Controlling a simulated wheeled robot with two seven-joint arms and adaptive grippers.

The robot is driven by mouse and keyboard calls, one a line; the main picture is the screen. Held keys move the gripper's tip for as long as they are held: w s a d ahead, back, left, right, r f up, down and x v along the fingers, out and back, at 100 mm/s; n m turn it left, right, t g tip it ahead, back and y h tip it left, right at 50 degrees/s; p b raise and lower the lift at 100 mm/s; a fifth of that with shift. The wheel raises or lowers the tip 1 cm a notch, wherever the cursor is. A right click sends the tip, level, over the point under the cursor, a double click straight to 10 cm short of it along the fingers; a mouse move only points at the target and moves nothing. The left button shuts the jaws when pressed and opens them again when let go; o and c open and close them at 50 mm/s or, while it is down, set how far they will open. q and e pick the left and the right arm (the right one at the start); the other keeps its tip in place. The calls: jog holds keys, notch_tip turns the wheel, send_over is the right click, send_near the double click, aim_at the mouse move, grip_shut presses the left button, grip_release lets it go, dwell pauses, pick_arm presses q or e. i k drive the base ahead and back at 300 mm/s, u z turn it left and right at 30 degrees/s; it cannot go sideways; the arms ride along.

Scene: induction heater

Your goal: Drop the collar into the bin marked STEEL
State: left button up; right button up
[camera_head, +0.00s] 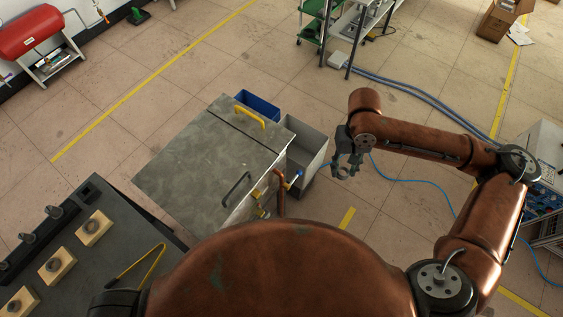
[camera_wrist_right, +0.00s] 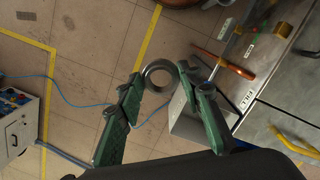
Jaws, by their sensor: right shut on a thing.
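The collar is a grey metal ring (camera_head: 341,171), held up in the air by my right gripper (camera_head: 345,158) just right of the pale grey bin (camera_head: 308,147). In the right wrist view the collar (camera_wrist_right: 158,77) sits between the green fingertips (camera_wrist_right: 160,82), with its opening facing the camera. The pale grey bin (camera_wrist_right: 188,125) shows behind the right finger, partly hidden. A white label with dark letters (camera_wrist_right: 246,98) is near it; I cannot read it surely. A blue bin (camera_head: 258,104) stands farther back. My left gripper is not in view.
A grey metal cabinet (camera_head: 200,160) with a yellow handle and a dark handle stands left of the bins. A dark bench (camera_head: 130,215) holds wooden blocks. Blue hoses lie on the floor.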

aim_at(294, 163)
jog(key=u, duration=3.45)
jog(key=k, duration=1.45)
jog(key=z, duration=1.85)
jog(key=i, duration=1)
